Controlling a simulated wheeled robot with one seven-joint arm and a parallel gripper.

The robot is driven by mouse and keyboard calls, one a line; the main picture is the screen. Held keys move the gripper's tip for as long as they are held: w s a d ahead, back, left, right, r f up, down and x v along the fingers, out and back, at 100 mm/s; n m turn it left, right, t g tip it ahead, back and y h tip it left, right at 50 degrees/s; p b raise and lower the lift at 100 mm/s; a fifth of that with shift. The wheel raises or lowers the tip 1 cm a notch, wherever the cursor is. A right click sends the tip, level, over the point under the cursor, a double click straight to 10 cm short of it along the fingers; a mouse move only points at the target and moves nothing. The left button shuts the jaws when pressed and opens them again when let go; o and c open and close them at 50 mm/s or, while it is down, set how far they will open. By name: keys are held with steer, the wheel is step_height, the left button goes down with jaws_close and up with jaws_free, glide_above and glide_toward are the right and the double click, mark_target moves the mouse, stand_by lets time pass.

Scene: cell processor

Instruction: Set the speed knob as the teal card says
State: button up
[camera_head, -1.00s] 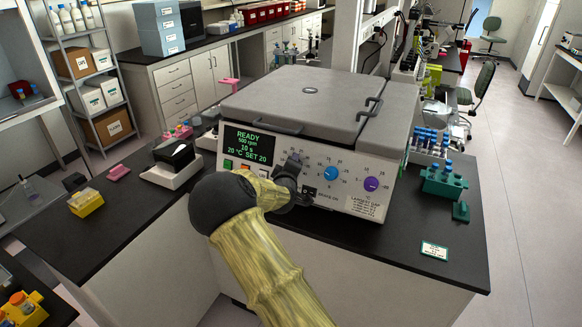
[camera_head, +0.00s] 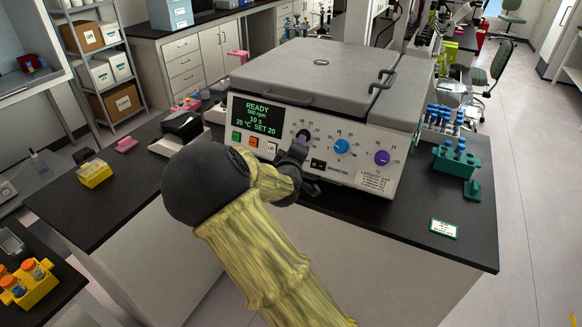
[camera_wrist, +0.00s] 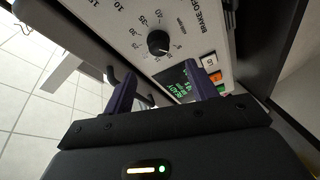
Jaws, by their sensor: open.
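The centrifuge (camera_head: 320,85) has a front panel with a black knob (camera_head: 304,136), a blue knob (camera_head: 341,146) and a purple knob (camera_head: 382,158). Its screen (camera_head: 257,117) reads READY, 10 s and 20 °C SET 20. The small teal-edged card (camera_head: 444,229) lies flat on the bench to the right; its text is too small to read. My gripper (camera_head: 296,155) is in front of the panel, just below the black knob. In the wrist view the open purple fingers (camera_wrist: 160,78) are empty, and the black knob (camera_wrist: 158,42) is beyond their tips, apart from them.
Orange and green buttons (camera_head: 252,142) are left of the black knob, and a brake switch (camera_head: 319,164) is below it. A teal tube rack (camera_head: 456,160) stands right of the centrifuge. A black-topped device (camera_head: 182,127) stands to the left. The front bench top is mostly clear.

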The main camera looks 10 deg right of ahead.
steer(key=v, duration=0.8)
steer(key=shift+b, duration=0.35)
stand_by(1.5)
